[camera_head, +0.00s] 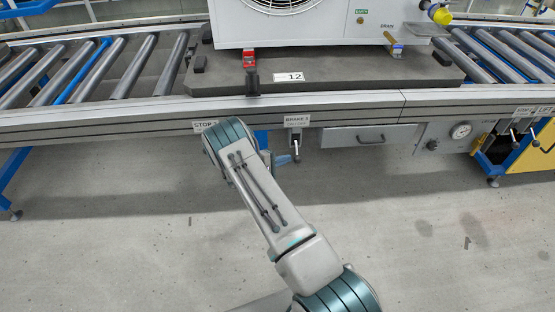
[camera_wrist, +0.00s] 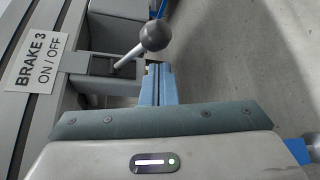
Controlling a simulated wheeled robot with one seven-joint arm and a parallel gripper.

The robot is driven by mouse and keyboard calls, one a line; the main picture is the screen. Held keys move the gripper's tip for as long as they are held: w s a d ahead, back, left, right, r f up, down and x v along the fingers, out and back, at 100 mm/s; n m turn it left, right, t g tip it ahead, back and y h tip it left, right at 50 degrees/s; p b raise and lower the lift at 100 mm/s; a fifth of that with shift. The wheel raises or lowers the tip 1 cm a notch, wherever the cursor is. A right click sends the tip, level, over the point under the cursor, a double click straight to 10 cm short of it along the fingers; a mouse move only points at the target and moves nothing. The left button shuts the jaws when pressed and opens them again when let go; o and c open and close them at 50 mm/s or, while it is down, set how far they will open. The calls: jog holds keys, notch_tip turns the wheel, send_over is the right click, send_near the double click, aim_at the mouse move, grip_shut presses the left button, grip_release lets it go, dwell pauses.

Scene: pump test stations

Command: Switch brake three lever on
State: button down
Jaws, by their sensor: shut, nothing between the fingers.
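The brake three lever (camera_wrist: 153,36) is a metal rod with a dark ball knob, standing out at a slant from a grey slotted housing (camera_wrist: 92,84). A white label (camera_wrist: 36,62) beside it reads "BRAKE 3 ON / OFF". In the head view the lever (camera_head: 296,150) hangs below the conveyor edge, under its label (camera_head: 297,120). My gripper (camera_wrist: 158,72) is shut and empty, its blue fingertips close to the rod, just below the knob in the wrist view. I cannot tell whether they touch. In the head view my arm largely hides the gripper.
A roller conveyor (camera_head: 120,70) carries a dark pallet (camera_head: 340,78) with a white unit (camera_head: 320,28). A "STOP" label (camera_head: 205,125) is left of the lever. A drawer (camera_head: 368,136) and a gauge (camera_head: 460,131) are to the right. The concrete floor in front is clear.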

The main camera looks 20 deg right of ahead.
jog(key=shift+s+d+r, duration=0.1)
jog(key=shift+s+d, duration=0.1)
jog(key=shift+s, duration=0.1)
jog(key=shift+r, duration=0.15)
jog(key=shift+s+r+n, duration=0.1)
jog(key=shift+r+n, duration=0.05)
jog(key=shift+n, duration=0.15)
